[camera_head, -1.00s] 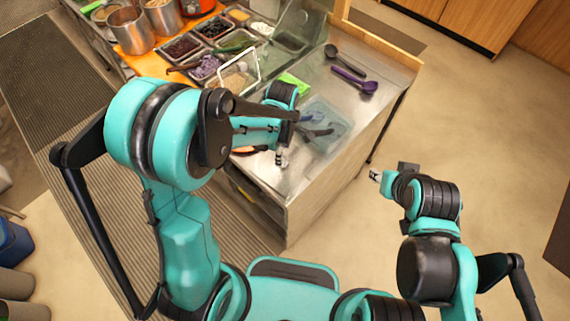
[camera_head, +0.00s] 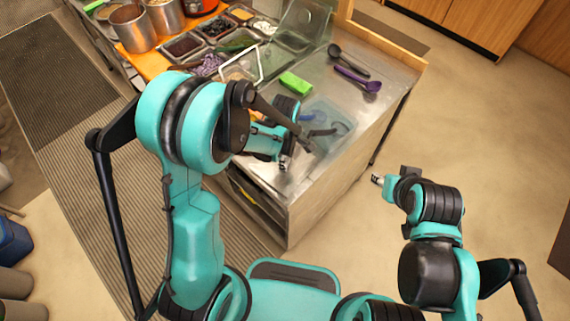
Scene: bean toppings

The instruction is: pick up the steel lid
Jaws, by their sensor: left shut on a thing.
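My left gripper (camera_head: 322,133) reaches over the steel counter, its dark fingers shut at a flat, bluish, shiny, rounded rectangle that I take to be the steel lid (camera_head: 341,121). The lid is partly hidden by the fingers and arm, and its edges blend with the counter's reflections. I cannot tell whether it is clear of the counter. My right gripper (camera_head: 376,179) is off the counter's right side, over the floor, far from the lid. Its fingers are too small to read.
A black ladle (camera_head: 347,60) and a purple spoon (camera_head: 357,80) lie on the counter (camera_head: 398,72) behind the lid. A green item (camera_head: 296,82) lies nearby. Topping pans (camera_head: 185,47) and steel pots (camera_head: 133,30) stand at the back left. The right floor is clear.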

